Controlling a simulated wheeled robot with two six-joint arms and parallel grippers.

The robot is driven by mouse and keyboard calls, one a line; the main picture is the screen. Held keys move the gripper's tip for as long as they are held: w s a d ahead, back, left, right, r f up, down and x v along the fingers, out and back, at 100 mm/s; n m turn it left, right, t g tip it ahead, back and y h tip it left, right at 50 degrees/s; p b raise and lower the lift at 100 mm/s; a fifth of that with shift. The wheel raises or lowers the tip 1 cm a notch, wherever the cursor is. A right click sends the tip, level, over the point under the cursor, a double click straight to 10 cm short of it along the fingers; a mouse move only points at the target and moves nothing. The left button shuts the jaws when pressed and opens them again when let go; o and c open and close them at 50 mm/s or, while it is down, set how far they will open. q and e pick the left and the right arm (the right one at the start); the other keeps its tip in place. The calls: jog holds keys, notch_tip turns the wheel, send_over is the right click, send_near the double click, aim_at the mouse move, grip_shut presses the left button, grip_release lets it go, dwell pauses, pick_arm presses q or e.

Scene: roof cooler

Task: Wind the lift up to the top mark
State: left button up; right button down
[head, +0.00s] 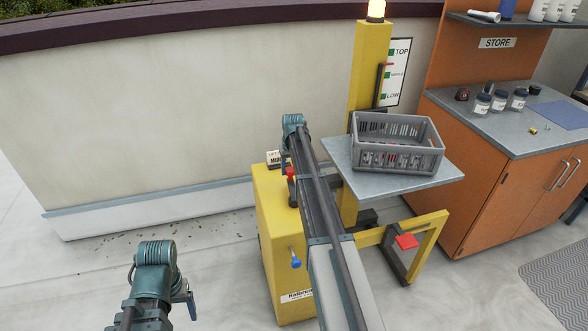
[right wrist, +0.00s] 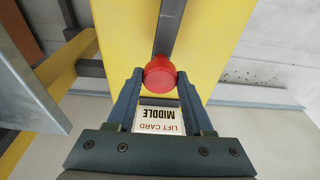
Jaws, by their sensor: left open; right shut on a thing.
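The yellow lift mast (head: 369,70) has a scale (head: 399,70) marked TOP, MIDDLE and LOW. A small red pointer (head: 388,65) shows between TOP and MIDDLE. The lift's grey platform (head: 435,182) carries a grey crate (head: 372,160). My right gripper (right wrist: 160,80) is shut on a red knob (right wrist: 160,70), with a finger on each side. In the head view the red knob (head: 291,173) shows beside my right arm at the yellow box. My left gripper (head: 188,298) is open at the lower left, away from the lift, and only partly seen.
A lift card reading MIDDLE (right wrist: 160,120) lies behind the knob. The yellow box (head: 275,225) has a blue knob (head: 296,263) on its front. A red pad (head: 405,241) sits by the yellow frame. An orange store counter (head: 500,190) stands right. A lit lamp (head: 376,10) tops the mast.

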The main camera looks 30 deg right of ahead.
jog(key=shift+w+a, duration=0.35)
jog(key=shift+w+a, duration=0.2)
jog(key=shift+a, duration=0.65)
jog(key=shift+a, duration=1)
